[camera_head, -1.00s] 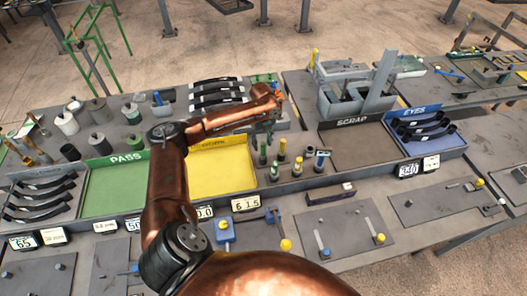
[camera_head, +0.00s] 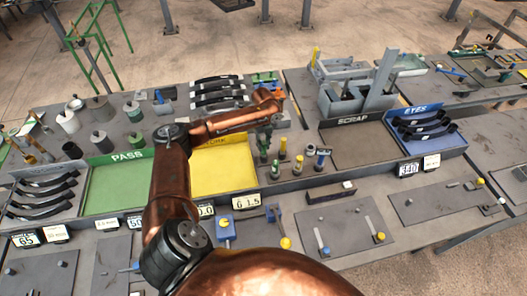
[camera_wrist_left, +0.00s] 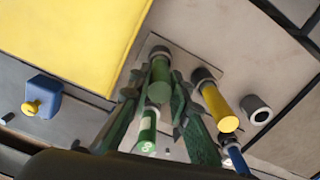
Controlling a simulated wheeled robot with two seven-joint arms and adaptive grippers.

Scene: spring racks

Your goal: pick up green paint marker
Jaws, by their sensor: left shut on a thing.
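My left gripper (camera_head: 267,133) reaches down over a group of upright markers, in the middle of the head view. In the left wrist view its fingers (camera_wrist_left: 158,100) are shut on a green paint marker (camera_wrist_left: 159,80), one finger on each side. A second green cylinder (camera_wrist_left: 147,130) with a pale end shows close below it in that view. A yellow marker (camera_wrist_left: 219,107) stands right beside the fingers, and a blue one (camera_wrist_left: 236,160) is partly hidden by them. I cannot tell whether the held marker is clear of its holder. My right gripper is not in view.
A yellow tray (camera_head: 222,168) and a green PASS tray (camera_head: 103,190) lie left of the markers. The SCRAP tray (camera_head: 362,145) and blue EYES tray (camera_head: 455,140) lie to the right. A grey cylinder (camera_wrist_left: 257,109) stands near the yellow marker.

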